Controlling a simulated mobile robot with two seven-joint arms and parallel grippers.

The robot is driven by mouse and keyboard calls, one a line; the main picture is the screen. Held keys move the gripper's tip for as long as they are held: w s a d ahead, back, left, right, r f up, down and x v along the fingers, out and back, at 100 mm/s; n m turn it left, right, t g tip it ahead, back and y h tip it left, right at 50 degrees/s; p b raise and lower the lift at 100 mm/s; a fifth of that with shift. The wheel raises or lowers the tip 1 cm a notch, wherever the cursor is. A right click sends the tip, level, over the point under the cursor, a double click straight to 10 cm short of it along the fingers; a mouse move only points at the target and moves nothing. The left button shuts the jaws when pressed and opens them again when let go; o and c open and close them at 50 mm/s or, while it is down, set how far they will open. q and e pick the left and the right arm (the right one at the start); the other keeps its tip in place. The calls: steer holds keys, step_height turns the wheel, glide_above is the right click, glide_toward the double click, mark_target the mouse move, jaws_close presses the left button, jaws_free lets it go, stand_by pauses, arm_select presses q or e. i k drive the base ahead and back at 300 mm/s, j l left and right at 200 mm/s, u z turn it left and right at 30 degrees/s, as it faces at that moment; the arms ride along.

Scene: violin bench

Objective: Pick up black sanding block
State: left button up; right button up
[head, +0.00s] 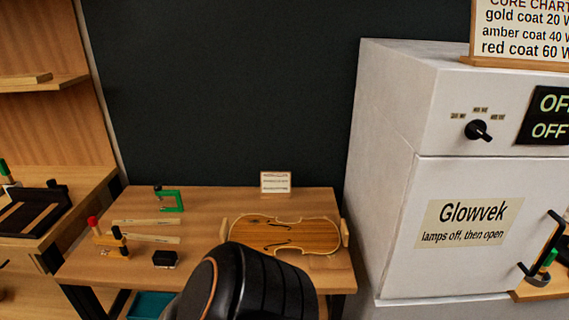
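A small black block (165,259), which looks like the sanding block, lies on the wooden bench (215,205) near its front edge, left of the violin body (285,235). Nothing touches it in this view. A dark rounded link of one of my arms rises from the bottom edge, right of the block, and covers part of the bench front and the violin's lower left. Neither of my grippers is in view.
Light wooden strips (146,237) lie behind the block. A rack with red and black handles (108,238) stands to its left, a green clamp (169,199) farther back. A small card (275,182) stands at the rear. A white cabinet (388,150) bounds the right.

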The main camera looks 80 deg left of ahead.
mark_target(161, 258)
steer(key=u, duration=3.5)
